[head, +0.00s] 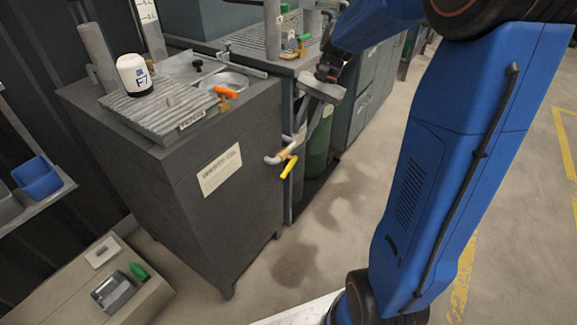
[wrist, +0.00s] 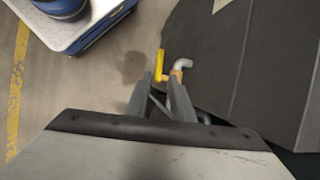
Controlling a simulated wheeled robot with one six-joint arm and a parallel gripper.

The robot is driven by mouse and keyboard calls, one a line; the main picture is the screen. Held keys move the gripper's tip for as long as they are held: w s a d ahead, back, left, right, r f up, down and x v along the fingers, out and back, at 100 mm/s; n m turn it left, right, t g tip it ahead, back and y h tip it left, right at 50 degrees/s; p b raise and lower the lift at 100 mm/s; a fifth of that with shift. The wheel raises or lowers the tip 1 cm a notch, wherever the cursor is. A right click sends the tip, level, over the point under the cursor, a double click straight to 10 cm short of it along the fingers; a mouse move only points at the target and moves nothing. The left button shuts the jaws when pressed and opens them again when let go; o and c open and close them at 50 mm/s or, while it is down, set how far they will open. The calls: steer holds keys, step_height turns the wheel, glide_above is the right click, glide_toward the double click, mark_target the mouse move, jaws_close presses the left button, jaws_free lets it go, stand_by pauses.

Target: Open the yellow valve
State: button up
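The yellow valve (head: 288,166) is a yellow lever on a brass body with a grey bent pipe, low on the right side of the dark cabinet. In the wrist view the yellow lever (wrist: 160,66) shows just beyond the fingertips, with the brass part beside it. My gripper (head: 312,130) is above the valve in the head view, its fingers pointing down. In the wrist view my gripper (wrist: 164,82) has a gap between its fingers and nothing is clearly held. Whether a finger touches the valve cannot be told.
The dark cabinet (head: 215,225) stands beside the valve and carries a white cup (head: 134,75) and an orange-handled valve (head: 226,92) on top. A green cylinder (head: 318,150) stands behind the valve. The floor (head: 335,220) on the right is clear.

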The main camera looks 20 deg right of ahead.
mark_target(288, 167)
steer(key=x, duration=1.3)
steer(key=shift+a+f, duration=0.1)
steer(key=shift+f, duration=0.3)
steer(key=shift+c, duration=0.4)
jaws_close()
